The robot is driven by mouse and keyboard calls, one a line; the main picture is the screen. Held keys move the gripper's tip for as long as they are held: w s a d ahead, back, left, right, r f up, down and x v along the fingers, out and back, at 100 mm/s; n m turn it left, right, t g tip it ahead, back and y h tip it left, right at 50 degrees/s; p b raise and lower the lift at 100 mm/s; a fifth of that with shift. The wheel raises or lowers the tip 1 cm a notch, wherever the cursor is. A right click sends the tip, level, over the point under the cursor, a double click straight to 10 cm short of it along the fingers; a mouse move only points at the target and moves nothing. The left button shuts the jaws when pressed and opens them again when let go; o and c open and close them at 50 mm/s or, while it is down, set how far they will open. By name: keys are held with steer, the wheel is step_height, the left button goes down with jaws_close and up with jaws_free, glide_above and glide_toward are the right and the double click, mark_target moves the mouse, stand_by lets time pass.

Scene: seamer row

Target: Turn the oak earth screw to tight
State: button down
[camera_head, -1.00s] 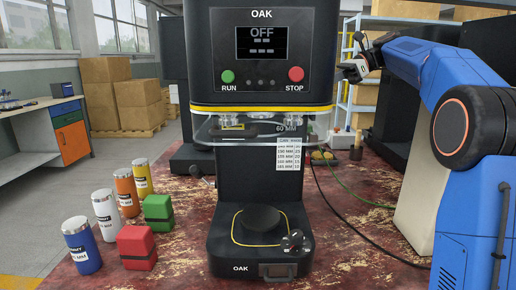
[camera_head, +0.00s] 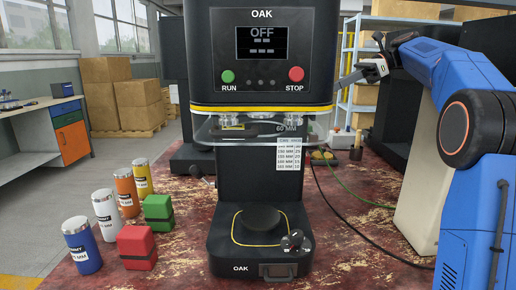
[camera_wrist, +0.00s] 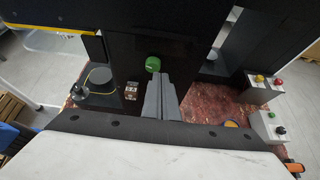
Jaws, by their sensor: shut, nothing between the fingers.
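The OAK seamer (camera_head: 262,105), black with a yellow stripe, stands in the middle of the head view. Its side panel (camera_wrist: 128,55) fills the middle of the wrist view. A round green screw head (camera_wrist: 153,64) sits on that panel and looks like the earth screw; its turn position is not readable. A small marked plate (camera_wrist: 131,91) is below it. My gripper (camera_head: 342,82) is at the seamer's right side in the head view. In the wrist view its grey fingers (camera_wrist: 160,76) are shut and empty, with their tips just below and right of the green head. Contact cannot be told.
A green cable (camera_head: 350,192) and a black cable run over the worn red bench (camera_head: 340,262). Coloured cans (camera_head: 82,245) and red and green blocks (camera_head: 137,248) stand left of the seamer. Small button boxes (camera_wrist: 263,85) stand at right in the wrist view.

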steer(key=s+a, duration=0.3)
steer(key=a, duration=0.3)
steer(key=shift+f, duration=0.25)
stand_by(0.7)
steer(key=shift+w+f, duration=0.1)
steer(key=shift+f, duration=0.05)
stand_by(0.7)
steer(key=shift+w, duration=1.25)
stand_by(0.4)
steer(key=shift+w, duration=0.1)
